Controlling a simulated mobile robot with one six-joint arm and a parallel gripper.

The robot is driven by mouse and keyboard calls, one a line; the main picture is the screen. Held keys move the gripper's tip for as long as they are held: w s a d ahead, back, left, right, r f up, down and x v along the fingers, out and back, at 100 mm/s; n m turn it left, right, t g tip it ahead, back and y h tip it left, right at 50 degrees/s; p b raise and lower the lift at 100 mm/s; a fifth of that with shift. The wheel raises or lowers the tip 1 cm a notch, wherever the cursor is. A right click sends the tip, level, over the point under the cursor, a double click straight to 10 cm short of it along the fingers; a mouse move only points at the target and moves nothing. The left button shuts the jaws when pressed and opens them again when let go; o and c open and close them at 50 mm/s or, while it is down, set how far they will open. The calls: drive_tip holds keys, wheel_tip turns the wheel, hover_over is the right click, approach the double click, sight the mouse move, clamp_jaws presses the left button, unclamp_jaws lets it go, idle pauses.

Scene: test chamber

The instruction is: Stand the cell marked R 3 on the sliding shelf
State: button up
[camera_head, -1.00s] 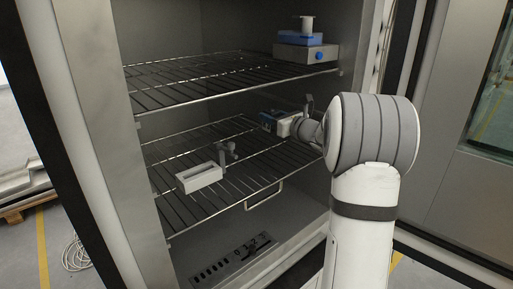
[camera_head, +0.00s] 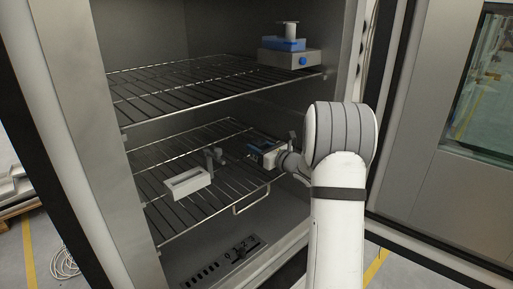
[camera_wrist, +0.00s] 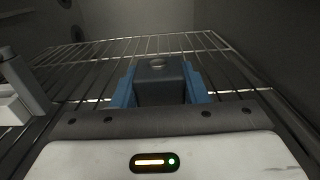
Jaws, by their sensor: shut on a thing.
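My gripper (camera_head: 262,152) reaches into the open chamber over the right part of the lower wire shelf (camera_head: 160,187), which has a wire handle at its front. In the wrist view, my gripper (camera_wrist: 160,84) has its blue fingers on either side of a dark grey cell (camera_wrist: 160,72) with a round, light spot on top. The cell appears upright. No marking on it can be read. Its lower part is hidden by my gripper, so I cannot tell whether it touches the shelf.
A white open box (camera_head: 187,183) with a grey fixture (camera_head: 214,157) beside it stands left of my gripper on the same shelf. A device with a blue top (camera_head: 289,52) stands on the upper shelf (camera_head: 180,88). Bare wires lie behind the cell. The chamber wall is close on the right.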

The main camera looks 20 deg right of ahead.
drive_tip(key=o, duration=1.2)
drive_tip(key=shift+f, duration=0.1)
drive_tip(key=shift+r, duration=0.25)
drive_tip(key=b+v, duration=0.3)
drive_tip(key=v, duration=0.9)
drive_tip(key=s+a+f+n+g+y, duration=0.1)
drive_tip(key=s+a+n+g, duration=0.6)
drive_tip(key=a, duration=0.4)
drive_tip(key=s+a+f+n+g+y, duration=0.15)
drive_tip(key=s+a+n+g, duration=0.25)
drive_tip(key=s+a+n, duration=0.45)
drive_tip(key=s+n+h, duration=0.3)
drive_tip(key=s+n, duration=0.1)
drive_tip(key=n, duration=0.1)
drive_tip(key=s+f+n+g+h, duration=0.1)
drive_tip(key=s+n+h, duration=0.2)
drive_tip(key=s+n, duration=0.2)
drive_tip(key=s+f+n+g+h, duration=0.1)
drive_tip(key=s+n+h, duration=0.2)
drive_tip(key=s+n, duration=0.2)
drive_tip(key=shift+s+a+n, duration=0.15)
drive_tip(key=shift+n, duration=0.4)
